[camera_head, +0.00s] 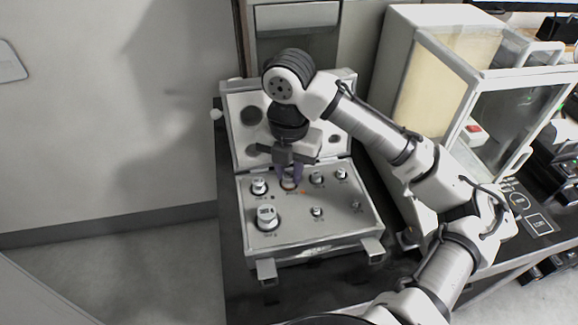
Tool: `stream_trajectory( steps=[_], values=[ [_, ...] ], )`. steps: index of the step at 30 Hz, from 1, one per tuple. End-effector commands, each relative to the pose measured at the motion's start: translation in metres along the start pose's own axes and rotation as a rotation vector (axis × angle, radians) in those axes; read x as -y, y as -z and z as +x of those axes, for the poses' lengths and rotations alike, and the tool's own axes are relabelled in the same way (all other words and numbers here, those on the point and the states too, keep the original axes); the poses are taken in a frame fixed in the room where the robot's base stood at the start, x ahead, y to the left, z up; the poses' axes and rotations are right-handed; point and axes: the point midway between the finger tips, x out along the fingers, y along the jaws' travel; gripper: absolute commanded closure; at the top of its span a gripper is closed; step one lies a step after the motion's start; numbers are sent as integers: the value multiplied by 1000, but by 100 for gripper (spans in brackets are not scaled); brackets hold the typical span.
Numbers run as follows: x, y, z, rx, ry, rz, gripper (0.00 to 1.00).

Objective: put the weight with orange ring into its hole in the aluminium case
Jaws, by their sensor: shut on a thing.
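The open aluminium case (335,222) stands on the dark table, with its lid (240,150) raised at the back. Several silver weights sit in the case panel. My gripper (290,180) is over the back row of the panel, shut on a weight (289,184) that shows between its fingers. A small orange mark (303,192) shows just to the right of the fingers. The fingers hide most of the held weight, and I cannot tell whether it is in its hole or just above it.
A large weight (267,217) sits at the front left of the panel, and a smaller weight (259,186) is left of my gripper. More weights (317,178) are to its right. A glass-walled balance enclosure (450,90) stands to the right of the case.

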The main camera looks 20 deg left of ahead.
Motion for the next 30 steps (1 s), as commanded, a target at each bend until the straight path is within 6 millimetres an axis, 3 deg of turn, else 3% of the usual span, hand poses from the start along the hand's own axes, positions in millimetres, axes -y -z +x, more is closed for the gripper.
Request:
stream_trajectory(
  steps=[7,8,14,23,30],
  values=[
    [0,0,0,1,0,0,100],
    [0,0,0,1,0,0,77],
    [0,0,0,1,0,0,53],
    [0,0,-2,1,0,1,53],
    [0,-1,-36,7,2,2,53]
  ],
)
